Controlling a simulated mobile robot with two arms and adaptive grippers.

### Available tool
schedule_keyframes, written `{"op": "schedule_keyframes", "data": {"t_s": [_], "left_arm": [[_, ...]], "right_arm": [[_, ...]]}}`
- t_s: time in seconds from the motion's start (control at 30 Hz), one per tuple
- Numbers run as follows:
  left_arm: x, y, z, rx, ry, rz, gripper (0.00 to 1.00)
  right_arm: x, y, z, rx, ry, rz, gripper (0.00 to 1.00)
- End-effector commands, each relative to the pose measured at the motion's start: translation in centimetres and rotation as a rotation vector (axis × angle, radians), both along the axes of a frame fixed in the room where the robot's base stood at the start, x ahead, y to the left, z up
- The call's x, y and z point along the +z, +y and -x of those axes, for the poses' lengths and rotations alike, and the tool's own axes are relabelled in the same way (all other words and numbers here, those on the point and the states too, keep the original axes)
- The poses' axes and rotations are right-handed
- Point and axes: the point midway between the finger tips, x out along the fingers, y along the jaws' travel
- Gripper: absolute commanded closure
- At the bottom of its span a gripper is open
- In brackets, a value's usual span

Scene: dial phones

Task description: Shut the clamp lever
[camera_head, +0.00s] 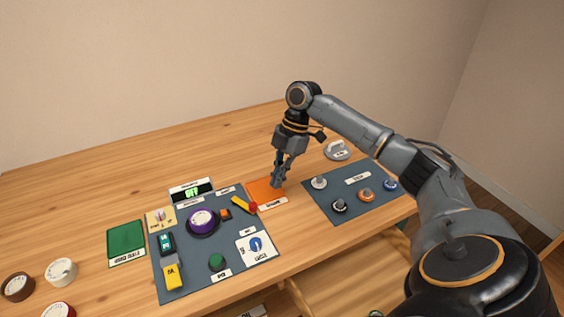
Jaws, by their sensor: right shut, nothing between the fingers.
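My right gripper (277,184) is shut and empty. It points down over the orange pad (258,187), to the right of the lever and apart from it. I cannot tell whether the fingertips touch the pad. My left gripper is not in view.
The left panel also bears a purple dial (202,220), a green button (216,262) and a yellow switch (172,275). A green pad (126,238) is at left. A right panel (336,183) holds several knobs. The back of the wooden table is clear.

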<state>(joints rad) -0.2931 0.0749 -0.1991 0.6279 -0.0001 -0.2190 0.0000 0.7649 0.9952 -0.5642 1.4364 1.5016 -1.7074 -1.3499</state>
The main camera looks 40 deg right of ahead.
Motion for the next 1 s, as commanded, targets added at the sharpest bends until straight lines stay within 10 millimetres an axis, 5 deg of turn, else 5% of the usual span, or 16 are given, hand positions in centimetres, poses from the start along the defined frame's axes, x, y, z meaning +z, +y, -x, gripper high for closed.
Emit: {"op": "schedule_keyframes", "data": {"t_s": [0.1,0.4,1.0], "left_arm": [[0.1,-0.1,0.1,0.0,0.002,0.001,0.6],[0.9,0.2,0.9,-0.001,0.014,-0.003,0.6],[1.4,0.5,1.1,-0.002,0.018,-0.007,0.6]], "right_arm": [[-2.3,1.0,0.1,0.001,0.004,-0.001,1.0],[-2.2,4.5,0.1,0.002,-0.001,0.0,1.0],[-2.1,5.5,-0.1,-0.008,0.0,-0.001,1.0]]}}
